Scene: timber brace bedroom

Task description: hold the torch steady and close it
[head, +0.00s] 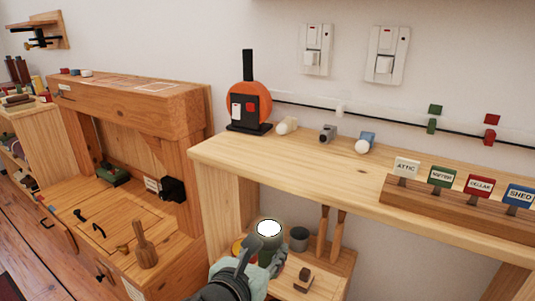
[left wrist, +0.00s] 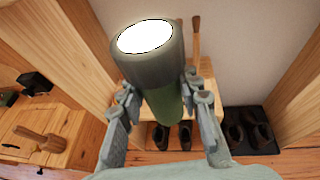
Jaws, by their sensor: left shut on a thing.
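The torch (head: 269,232) is a dark green-grey cylinder, held with its bright white round face turned up toward the head camera. It also shows in the left wrist view (left wrist: 152,68), where a wider grey head tops a green body. My left gripper (head: 262,262) is shut on the torch body, with one finger on each side in the left wrist view (left wrist: 160,92). The torch is in front of the wooden shelf's open lower space. The far side of the torch is hidden. My right gripper is in neither view.
The wooden bench top (head: 300,165) is just behind and above the torch. It carries an orange round device (head: 250,100), small lamp-like pieces and a rack of labelled signs (head: 450,205). A grey cup (head: 299,239) stands below. A wooden desk (head: 130,105) is left.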

